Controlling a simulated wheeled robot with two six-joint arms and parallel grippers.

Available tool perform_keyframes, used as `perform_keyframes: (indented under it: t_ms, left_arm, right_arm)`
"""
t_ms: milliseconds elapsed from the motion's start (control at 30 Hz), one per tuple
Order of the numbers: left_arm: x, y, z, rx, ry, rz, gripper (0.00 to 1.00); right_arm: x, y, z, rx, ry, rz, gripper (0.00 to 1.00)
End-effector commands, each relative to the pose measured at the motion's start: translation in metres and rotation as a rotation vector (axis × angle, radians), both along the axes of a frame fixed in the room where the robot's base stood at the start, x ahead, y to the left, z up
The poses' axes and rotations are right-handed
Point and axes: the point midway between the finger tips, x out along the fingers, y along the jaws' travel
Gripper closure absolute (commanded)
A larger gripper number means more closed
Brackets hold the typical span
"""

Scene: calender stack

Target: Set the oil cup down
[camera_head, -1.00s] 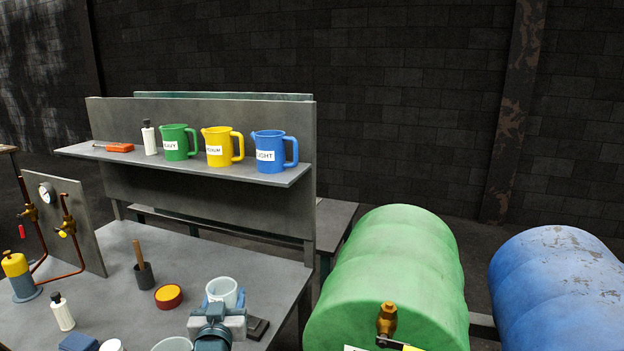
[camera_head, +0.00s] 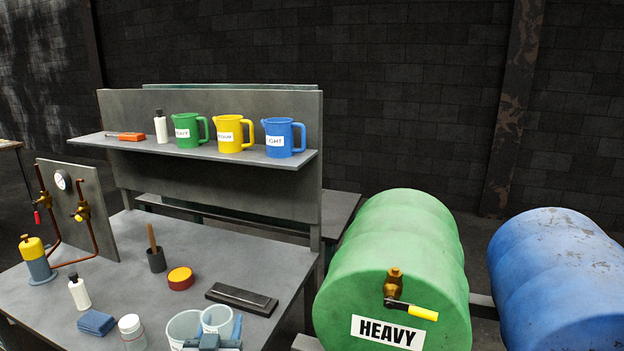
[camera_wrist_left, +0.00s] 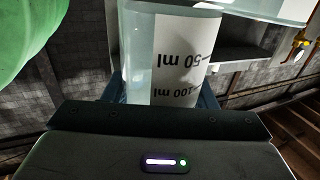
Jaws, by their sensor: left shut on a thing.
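My left gripper (camera_head: 218,340) is at the bottom edge of the head view, low over the front of the bench (camera_head: 200,250). It is shut on a clear plastic oil cup (camera_head: 216,318), with blue fingers at the cup's sides. In the left wrist view the held cup (camera_wrist_left: 180,60) shows printed 50 ml and 100 ml marks, appearing upside down in that picture. A second pale cup (camera_head: 184,325) is just left of the held one. I cannot tell whether the held cup touches the bench. My right gripper is not in view.
A black slab (camera_head: 241,298) lies behind the held cup, and a red-yellow tin (camera_head: 180,278) farther back. A white jar (camera_head: 131,331) and blue cloth (camera_head: 96,322) lie left. A green HEAVY drum (camera_head: 395,260) with a brass tap (camera_head: 394,284) stands right. Mid-bench is clear.

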Motion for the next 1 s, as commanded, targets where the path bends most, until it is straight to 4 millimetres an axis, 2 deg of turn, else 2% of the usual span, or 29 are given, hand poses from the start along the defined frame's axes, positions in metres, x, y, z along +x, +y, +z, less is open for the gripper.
perform_keyframes:
  t_ms: [33, 167, 300, 400, 533, 700, 1000]
  left_arm:
    - [-0.010, 0.001, -0.014, 0.000, 0.003, -0.003, 0.71]
    - [-0.037, 0.002, -0.040, 0.000, 0.004, -0.015, 0.71]
    - [-0.080, 0.004, -0.075, -0.001, 0.006, -0.027, 0.71]
    - [-0.111, 0.006, -0.094, -0.001, 0.004, -0.030, 0.71]
    - [-0.141, 0.009, -0.107, -0.001, 0.001, -0.030, 0.71]
    - [-0.162, 0.012, -0.114, -0.002, -0.003, -0.028, 0.71]
    - [-0.166, 0.012, -0.113, -0.002, -0.005, -0.028, 0.71]
  right_arm:
    - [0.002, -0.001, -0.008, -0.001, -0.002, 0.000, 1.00]
    - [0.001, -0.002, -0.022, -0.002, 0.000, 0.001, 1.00]
    - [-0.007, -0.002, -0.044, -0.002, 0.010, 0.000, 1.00]
    - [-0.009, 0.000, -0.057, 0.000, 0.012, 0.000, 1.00]
    - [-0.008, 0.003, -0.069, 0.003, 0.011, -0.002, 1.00]
    - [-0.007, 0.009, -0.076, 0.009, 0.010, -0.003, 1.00]
    - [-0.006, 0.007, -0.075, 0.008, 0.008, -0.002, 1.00]
